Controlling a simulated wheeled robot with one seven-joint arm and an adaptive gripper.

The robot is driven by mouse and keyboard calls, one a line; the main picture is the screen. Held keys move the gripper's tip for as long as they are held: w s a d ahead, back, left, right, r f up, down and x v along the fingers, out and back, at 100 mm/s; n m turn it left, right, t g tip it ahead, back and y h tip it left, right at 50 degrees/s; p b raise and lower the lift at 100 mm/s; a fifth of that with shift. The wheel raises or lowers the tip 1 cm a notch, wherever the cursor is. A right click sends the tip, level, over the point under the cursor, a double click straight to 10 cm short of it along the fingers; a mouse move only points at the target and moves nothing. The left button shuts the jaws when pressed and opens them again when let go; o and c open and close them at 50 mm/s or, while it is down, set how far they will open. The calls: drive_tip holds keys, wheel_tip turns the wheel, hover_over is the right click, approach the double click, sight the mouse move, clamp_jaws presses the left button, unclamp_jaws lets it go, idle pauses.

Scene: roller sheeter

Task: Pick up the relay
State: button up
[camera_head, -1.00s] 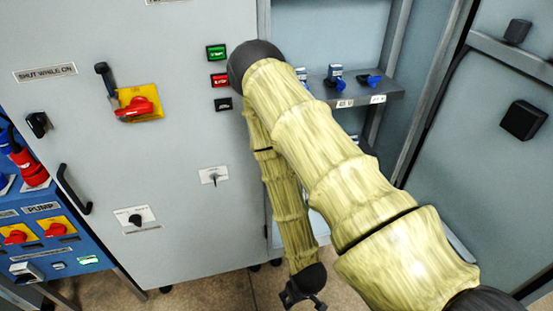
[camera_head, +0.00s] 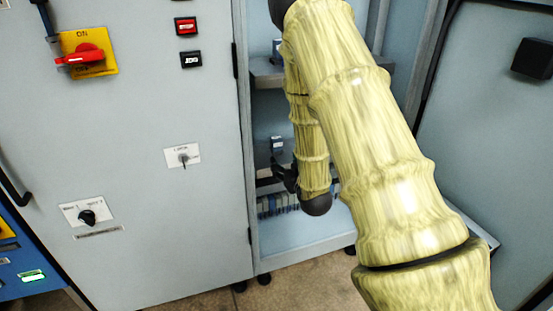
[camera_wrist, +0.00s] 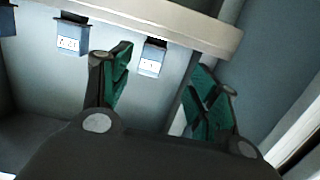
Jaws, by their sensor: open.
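In the wrist view, small blue-grey blocks with white labels, which look like relays, sit along a pale rail. One relay (camera_wrist: 152,57) is beyond and between my fingertips, and another relay (camera_wrist: 70,35) is to the left of my left finger. My gripper (camera_wrist: 162,68) is open, its green-padded fingers spread, with nothing between them. In the head view, my gripper (camera_head: 284,176) is inside the open cabinet, just below a small blue-and-white block (camera_head: 277,144). My arm hides much of the cabinet. I cannot tell which relay is meant.
The pale rail (camera_wrist: 190,25) runs above the fingers. A shelf (camera_head: 267,70) crosses the cabinet higher up, and a row of terminal blocks (camera_head: 275,205) lies below my gripper. The grey panel (camera_head: 130,165) with switches stands left, another grey door (camera_head: 490,130) right.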

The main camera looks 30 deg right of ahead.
sight(278, 142)
drive_tip(key=shift+t, duration=0.5)
drive_tip(key=w+d, duration=0.1)
drive_tip(key=w, duration=0.1)
drive_tip(key=w+d+r+b, duration=0.1)
drive_tip(key=w, duration=0.1)
drive_tip(key=w+d, duration=0.1)
drive_tip(key=w, duration=0.1)
drive_tip(key=shift+w+r, duration=0.1)
drive_tip(key=shift+r, duration=0.3)
drive_tip(key=shift+h, duration=0.3)
drive_tip(key=shift+a+r+b+x, duration=0.15)
drive_tip(key=shift+b+x, duration=0.3)
drive_tip(key=shift+x, duration=0.9)
drive_tip(key=shift+a+r+b+x, duration=0.15)
drive_tip(key=shift+b+x, duration=0.25)
drive_tip(key=shift+x, duration=0.95)
drive_tip(key=shift+w+d, duration=0.1)
drive_tip(key=c, duration=1.1)
